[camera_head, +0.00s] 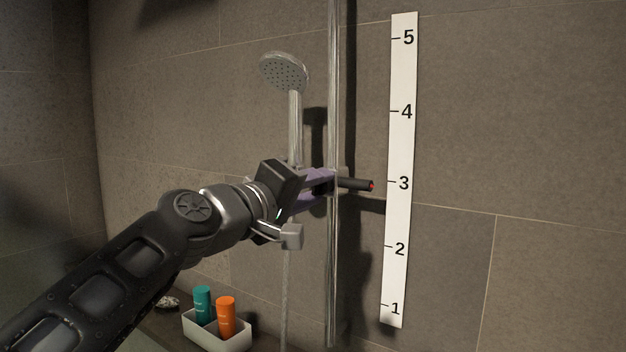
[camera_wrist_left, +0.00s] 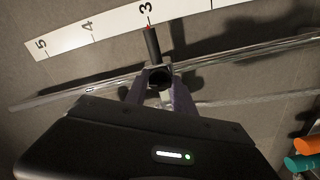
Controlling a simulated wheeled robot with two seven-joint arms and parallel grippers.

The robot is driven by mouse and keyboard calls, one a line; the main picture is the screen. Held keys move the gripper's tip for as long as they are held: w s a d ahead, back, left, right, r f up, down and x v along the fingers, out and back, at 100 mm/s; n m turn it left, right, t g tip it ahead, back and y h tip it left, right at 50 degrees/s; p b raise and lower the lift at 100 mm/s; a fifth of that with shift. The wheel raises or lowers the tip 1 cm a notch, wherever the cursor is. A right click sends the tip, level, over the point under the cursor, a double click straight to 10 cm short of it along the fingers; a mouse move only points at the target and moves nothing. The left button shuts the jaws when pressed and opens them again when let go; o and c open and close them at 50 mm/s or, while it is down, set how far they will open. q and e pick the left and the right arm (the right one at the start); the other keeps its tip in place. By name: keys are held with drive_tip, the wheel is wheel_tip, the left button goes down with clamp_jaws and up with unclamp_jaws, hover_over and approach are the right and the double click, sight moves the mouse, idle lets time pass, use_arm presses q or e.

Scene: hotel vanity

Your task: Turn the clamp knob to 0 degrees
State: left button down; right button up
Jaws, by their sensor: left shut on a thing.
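My left gripper (camera_head: 322,188) reaches in from the left to the clamp on the upright chrome rail (camera_head: 332,270). Its purple fingers are shut on the dark clamp knob, which shows between the fingertips (camera_wrist_left: 158,93) in the left wrist view as a round black part (camera_wrist_left: 159,76). The fingers hide much of the clamp and the knob's angle cannot be read. A black rod with a red tip (camera_head: 357,184) sticks out from the clamp to the right, pointing near the 3 on the white scale (camera_head: 402,150). My right gripper is not in view.
A shower head (camera_head: 284,72) on its handle stands just left of the rail, above my gripper. A pale caddy (camera_head: 232,340) with a teal bottle (camera_head: 203,305) and an orange bottle (camera_head: 226,317) sits below. The tiled wall right of the scale is bare.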

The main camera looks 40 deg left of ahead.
use_arm(q)
drive_tip(key=shift+d+r+n+p, duration=0.1)
drive_tip(key=shift+n+p, duration=0.05)
drive_tip(key=shift+n, duration=0.65)
drive_tip(key=shift+r+n+p, duration=0.1)
drive_tip(key=shift+n+p, duration=0.05)
drive_tip(key=shift+n, duration=0.65)
drive_tip(key=c, duration=1.2)
unclamp_jaws()
drive_tip(key=shift+d, duration=0.1)
drive_tip(key=shift+o, duration=0.7)
drive_tip(key=shift+f, duration=0.1)
drive_tip(key=s+b, duration=0.2)
drive_tip(key=s, duration=0.6)
